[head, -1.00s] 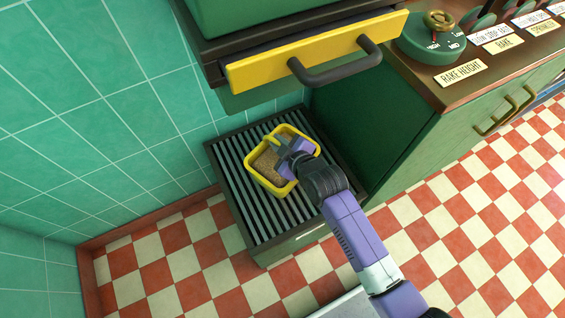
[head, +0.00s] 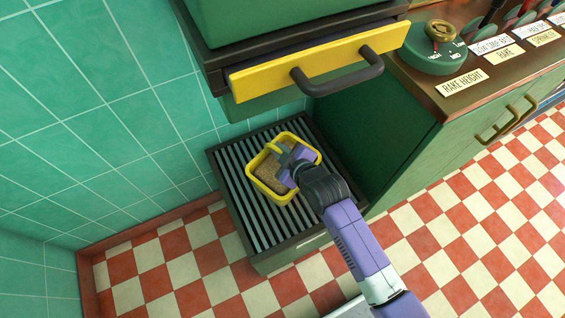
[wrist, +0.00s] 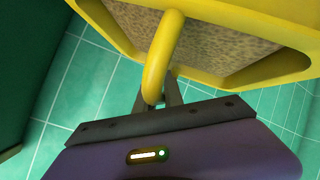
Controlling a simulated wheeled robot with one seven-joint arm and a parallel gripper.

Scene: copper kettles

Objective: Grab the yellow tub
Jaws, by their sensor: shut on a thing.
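The yellow tub (head: 257,184) is a squarish open container with brown grainy stuff inside. In the head view it is over the dark slatted stand (head: 243,213); I cannot tell whether it touches the slats. My gripper (head: 283,154) reaches over the tub from the lower right and is shut on its yellow handle. In the wrist view the curved handle (wrist: 160,62) runs down between the dark fingers (wrist: 170,97), and the tub's rim (wrist: 270,78) fills the top. The fingertips are partly hidden behind the handle.
A yellow-fronted drawer (head: 265,78) with a dark bar handle (head: 338,75) overhangs the stand. A green cabinet (head: 385,135) stands close on the right, and a green tiled wall (head: 100,120) on the left. The checkered floor (head: 170,270) in front is clear.

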